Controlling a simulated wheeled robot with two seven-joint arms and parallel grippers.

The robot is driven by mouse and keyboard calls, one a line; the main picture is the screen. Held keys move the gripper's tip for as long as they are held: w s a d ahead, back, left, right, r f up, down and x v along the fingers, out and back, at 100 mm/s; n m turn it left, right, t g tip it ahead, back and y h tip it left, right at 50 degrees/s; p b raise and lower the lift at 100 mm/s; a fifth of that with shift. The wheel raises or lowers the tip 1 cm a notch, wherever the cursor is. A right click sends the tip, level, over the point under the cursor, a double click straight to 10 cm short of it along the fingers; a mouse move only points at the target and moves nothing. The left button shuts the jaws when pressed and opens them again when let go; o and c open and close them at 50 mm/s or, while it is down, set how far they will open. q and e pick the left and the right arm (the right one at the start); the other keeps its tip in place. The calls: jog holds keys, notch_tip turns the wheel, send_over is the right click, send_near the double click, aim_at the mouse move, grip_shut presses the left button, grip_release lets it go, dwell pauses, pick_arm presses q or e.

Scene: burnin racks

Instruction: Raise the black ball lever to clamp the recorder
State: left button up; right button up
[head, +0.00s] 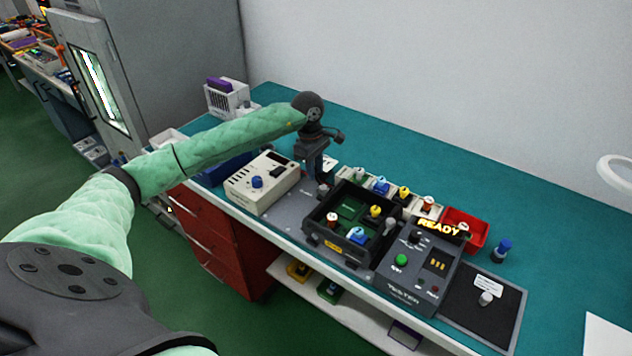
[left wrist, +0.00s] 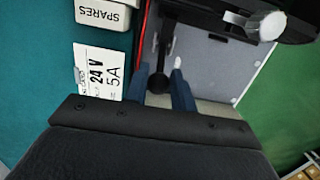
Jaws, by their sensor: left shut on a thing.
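My left gripper (head: 323,184) reaches down between the beige box and the black tray on the bench. In the left wrist view its two blue fingers (left wrist: 161,72) are shut on the black ball lever (left wrist: 159,82), with the ball between them. The dark lever rod runs away from the ball, over a grey plate (left wrist: 203,65). In the head view the ball is hidden by the gripper. The black tray (head: 318,238) holds green boards and coloured knobbed parts. I cannot tell which thing is the recorder. My right gripper is not in view.
The tester (head: 412,277), showing READY, is right of the tray. Bins with coloured parts and a red bin (head: 478,238) line the tray's back. The teal bench (head: 375,150) is clear behind.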

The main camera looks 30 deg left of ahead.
pick_arm(q)
jog(key=shift+d, duration=0.35)
jog(key=shift+s+d+r+b, duration=0.1)
jog(key=shift+d+r+b, duration=0.1)
jog(key=shift+d+b, duration=0.25)
jog(key=shift+c, duration=0.2)
jog(key=shift+d, duration=0.1)
jog(key=shift+d+r, duration=0.1)
jog(key=shift+d, duration=0.35)
grip_shut()
jog(key=shift+d+b, duration=0.15)
jog(key=shift+b, duration=0.25)
jog(key=shift+d, duration=0.3)
grip_release()
